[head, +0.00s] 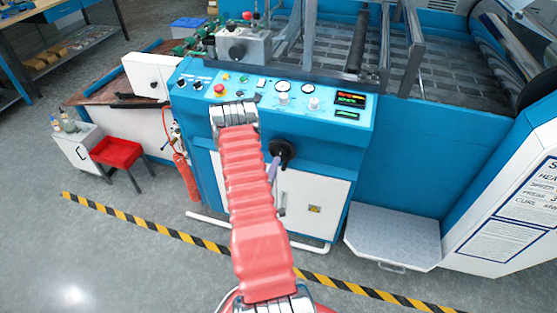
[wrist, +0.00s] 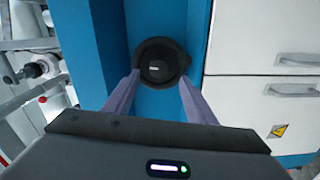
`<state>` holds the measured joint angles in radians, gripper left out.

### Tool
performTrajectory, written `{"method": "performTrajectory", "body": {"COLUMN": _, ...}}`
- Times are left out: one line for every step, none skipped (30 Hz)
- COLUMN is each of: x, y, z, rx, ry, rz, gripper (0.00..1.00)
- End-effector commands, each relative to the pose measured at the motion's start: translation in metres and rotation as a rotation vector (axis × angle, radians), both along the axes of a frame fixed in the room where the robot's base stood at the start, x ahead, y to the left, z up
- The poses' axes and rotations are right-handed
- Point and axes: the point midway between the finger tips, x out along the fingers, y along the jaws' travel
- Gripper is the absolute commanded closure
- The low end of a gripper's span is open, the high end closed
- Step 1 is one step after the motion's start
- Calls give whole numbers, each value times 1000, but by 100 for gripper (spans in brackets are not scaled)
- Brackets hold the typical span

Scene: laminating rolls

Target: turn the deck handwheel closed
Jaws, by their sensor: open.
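The deck handwheel is most likely the round black wheel (head: 287,148) on the blue front of the machine, below the control panel.
The control panel (head: 262,98) with gauges and buttons is above the wheel. White cabinet doors (head: 315,203) with handles are below and right of it. A metal step (head: 393,230) is at right.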

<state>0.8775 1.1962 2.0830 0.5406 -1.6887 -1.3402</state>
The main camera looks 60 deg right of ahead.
Motion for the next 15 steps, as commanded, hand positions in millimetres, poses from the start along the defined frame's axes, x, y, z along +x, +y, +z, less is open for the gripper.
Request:
{"method": "performTrajectory", "body": {"x": 0, "y": -9, "z": 1, "rx": -2, "ry": -2, "rz": -2, "gripper": 49}}
{"method": "performTrajectory", "body": {"x": 1, "y": -13, "z": 1, "rx": -2, "ry": -1, "rz": -2, "gripper": 49}}
{"method": "performTrajectory", "body": {"x": 2, "y": -20, "z": 1, "rx": -2, "ry": -1, "rz": -2, "gripper": 49}}
{"method": "performTrajectory", "body": {"x": 3, "y": -24, "z": 1, "rx": -1, "ry": -1, "rz": -2, "gripper": 49}}
{"method": "performTrajectory", "body": {"x": 4, "y": -29, "z": 1, "rx": -2, "ry": -2, "rz": -1, "gripper": 49}}
{"method": "performTrajectory", "body": {"x": 4, "y": -35, "z": 1, "rx": -2, "ry": -2, "rz": -2, "gripper": 49}}
{"method": "performTrajectory", "body": {"x": 5, "y": -39, "z": 1, "rx": -1, "ry": -1, "rz": -2, "gripper": 49}}
{"method": "performTrajectory", "body": {"x": 6, "y": -42, "z": 0, "rx": -1, "ry": -1, "rz": -2, "gripper": 49}}
{"method": "performTrajectory", "body": {"x": 7, "y": -47, "z": 1, "rx": -3, "ry": -1, "rz": -1, "gripper": 49}}
{"method": "performTrajectory", "body": {"x": 8, "y": -50, "z": 1, "rx": -2, "ry": -1, "rz": -1, "gripper": 49}}
{"method": "performTrajectory", "body": {"x": 8, "y": -53, "z": 0, "rx": -1, "ry": -1, "rz": -1, "gripper": 49}}
{"method": "performTrajectory", "body": {"x": 8, "y": -56, "z": 0, "rx": -1, "ry": -1, "rz": -1, "gripper": 49}}
{"method": "performTrajectory", "body": {"x": 9, "y": -58, "z": 0, "rx": -1, "ry": -1, "rz": -1, "gripper": 49}}
{"method": "performTrajectory", "body": {"x": 9, "y": -59, "z": 1, "rx": -2, "ry": -1, "rz": -1, "gripper": 49}}
{"method": "performTrajectory", "body": {"x": 9, "y": -61, "z": 1, "rx": -1, "ry": -1, "rz": 0, "gripper": 49}}
